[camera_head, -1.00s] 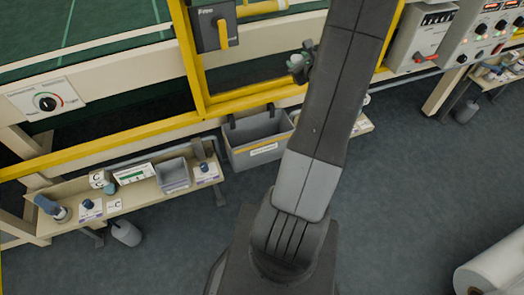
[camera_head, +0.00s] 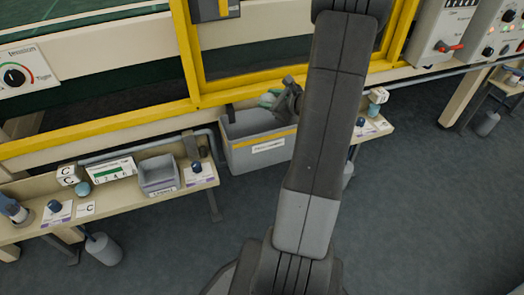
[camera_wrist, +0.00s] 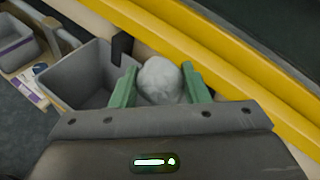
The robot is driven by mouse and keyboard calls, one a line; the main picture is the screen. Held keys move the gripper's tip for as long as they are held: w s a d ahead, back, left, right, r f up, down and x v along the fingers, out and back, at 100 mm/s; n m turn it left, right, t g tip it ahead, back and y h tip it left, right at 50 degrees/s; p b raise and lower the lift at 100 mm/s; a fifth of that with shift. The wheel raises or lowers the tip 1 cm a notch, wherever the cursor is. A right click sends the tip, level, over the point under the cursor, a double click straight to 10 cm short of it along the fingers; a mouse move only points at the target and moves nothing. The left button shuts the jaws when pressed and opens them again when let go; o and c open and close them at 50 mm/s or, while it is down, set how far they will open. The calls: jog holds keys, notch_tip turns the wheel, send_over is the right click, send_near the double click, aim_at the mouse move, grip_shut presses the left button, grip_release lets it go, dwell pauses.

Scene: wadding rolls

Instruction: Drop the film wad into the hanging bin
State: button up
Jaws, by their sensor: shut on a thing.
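The film wad (camera_wrist: 160,80) is a whitish, rounded lump between the two green fingers of my gripper (camera_wrist: 160,88) in the wrist view. My gripper is shut on it. The hanging bin (camera_head: 250,155) is a grey open box with a yellow stripe and a label, hung at the yellow frame. In the head view my gripper (camera_head: 268,100) is over the bin's back right part, with the wad mostly hidden. In the wrist view the bin (camera_wrist: 75,80) opens to the left of and below the wad. The part of the bin under the wad is hidden.
A yellow frame (camera_head: 110,131) runs close behind the bin. A shelf (camera_head: 130,208) on the left carries a small grey tray (camera_head: 160,178) and blue-topped items. Another shelf end (camera_head: 375,140) is right of my arm. The floor in front is clear.

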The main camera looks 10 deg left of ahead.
jog(key=shift+s+a+f+b, duration=0.15)
jog(key=shift+f+b, duration=0.25)
jog(key=shift+f, duration=0.4)
notch_tip(320, 180, down, 5)
jog(key=b, duration=0.3)
jog(key=shift+f+b, duration=0.15)
jog(key=shift+b, duration=0.25)
jog(key=o, duration=1)
jog(key=shift+o, duration=0.2)
jog(key=p+v, duration=0.3)
jog(key=v, duration=1)
jog(key=shift+d, duration=0.35)
